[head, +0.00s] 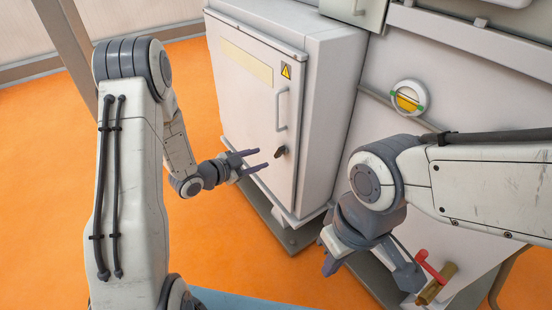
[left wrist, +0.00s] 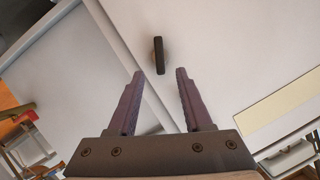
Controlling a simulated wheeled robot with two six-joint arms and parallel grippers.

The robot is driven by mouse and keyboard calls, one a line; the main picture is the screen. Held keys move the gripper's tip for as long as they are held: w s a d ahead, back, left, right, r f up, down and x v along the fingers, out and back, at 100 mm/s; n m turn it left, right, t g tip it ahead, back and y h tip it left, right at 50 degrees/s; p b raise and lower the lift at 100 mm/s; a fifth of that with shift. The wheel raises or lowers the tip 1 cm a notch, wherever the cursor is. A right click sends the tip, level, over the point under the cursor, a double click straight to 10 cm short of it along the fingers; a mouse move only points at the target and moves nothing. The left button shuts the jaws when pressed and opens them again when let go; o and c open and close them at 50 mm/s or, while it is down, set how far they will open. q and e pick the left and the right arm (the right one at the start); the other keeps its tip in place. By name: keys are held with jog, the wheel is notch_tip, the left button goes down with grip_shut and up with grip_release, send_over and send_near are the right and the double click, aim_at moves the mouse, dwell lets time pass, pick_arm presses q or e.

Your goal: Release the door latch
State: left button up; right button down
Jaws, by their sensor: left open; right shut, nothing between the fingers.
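The door latch is a small dark handle (head: 280,152) on the white cabinet door (head: 245,95), below the long grey pull handle. In the left wrist view the latch (left wrist: 158,55) is a dark upright bar, just beyond the fingertips and roughly between their lines. My left gripper (head: 261,159) is open in front of the latch, with its fingers pointing toward it. The fingers (left wrist: 160,74) show spread and empty in the left wrist view. The door looks closed. My right gripper (head: 409,279) is shut and empty at lower right, away from the cabinet door.
A grey pull handle (head: 281,109) stands out above the latch. A red-handled valve (head: 430,266) is close to my right gripper. A round gauge (head: 408,98) is on the grey panel at right. Orange floor (head: 230,240) is open left of the cabinet.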

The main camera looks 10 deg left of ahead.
aim_at(277, 153)
pick_arm(q)
jog(key=b+x, duration=0.2)
jog(key=x, duration=0.6)
jog(key=shift+w+d+f, duration=0.1)
jog(key=shift+w+d, duration=0.1)
